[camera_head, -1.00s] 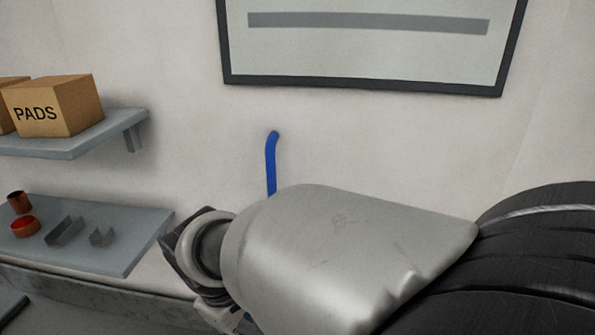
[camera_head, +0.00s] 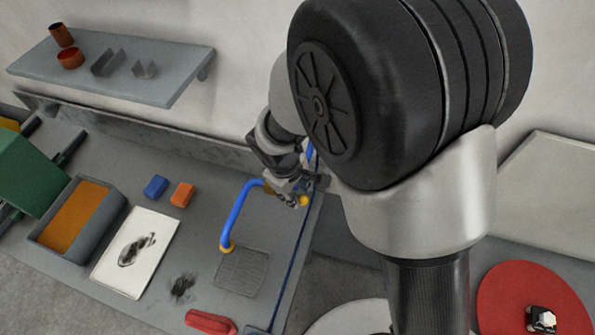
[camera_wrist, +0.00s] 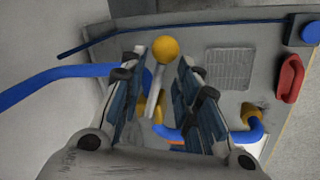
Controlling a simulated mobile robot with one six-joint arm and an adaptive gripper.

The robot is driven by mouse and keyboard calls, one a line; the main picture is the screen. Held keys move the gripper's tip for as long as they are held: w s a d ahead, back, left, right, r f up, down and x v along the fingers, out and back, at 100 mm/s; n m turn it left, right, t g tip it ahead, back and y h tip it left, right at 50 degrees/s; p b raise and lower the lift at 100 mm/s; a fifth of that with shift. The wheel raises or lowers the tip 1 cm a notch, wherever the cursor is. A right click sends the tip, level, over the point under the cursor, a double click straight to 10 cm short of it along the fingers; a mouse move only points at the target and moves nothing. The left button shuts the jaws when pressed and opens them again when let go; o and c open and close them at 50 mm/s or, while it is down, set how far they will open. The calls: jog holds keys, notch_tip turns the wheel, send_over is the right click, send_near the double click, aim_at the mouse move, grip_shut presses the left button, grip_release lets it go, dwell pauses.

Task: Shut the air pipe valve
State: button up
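The air pipe is a blue tube (camera_head: 236,210) with yellow collars, curving over the bench; it also shows in the wrist view (camera_wrist: 80,72). The valve has a pale lever (camera_wrist: 154,100) ending in a yellow ball knob (camera_wrist: 165,48). In the head view the knob (camera_head: 304,201) shows just beside my gripper (camera_head: 296,190). In the wrist view my gripper (camera_wrist: 163,62) is open, its two fingers apart on either side of the lever. The knob lies at the fingertips; I cannot tell whether either finger touches. The valve body is partly hidden behind the fingers.
The grey bench (camera_head: 205,235) carries an orange-filled tray (camera_head: 38,238), a stained white sheet (camera_head: 110,275), small blue (camera_head: 155,187) and orange (camera_head: 182,194) blocks, and a red handle (camera_head: 210,322). A shelf (camera_head: 120,70) is on the wall. A red disc (camera_head: 530,300) stands right.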

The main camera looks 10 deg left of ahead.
jog(key=shift+c, duration=0.5)
grip_shut()
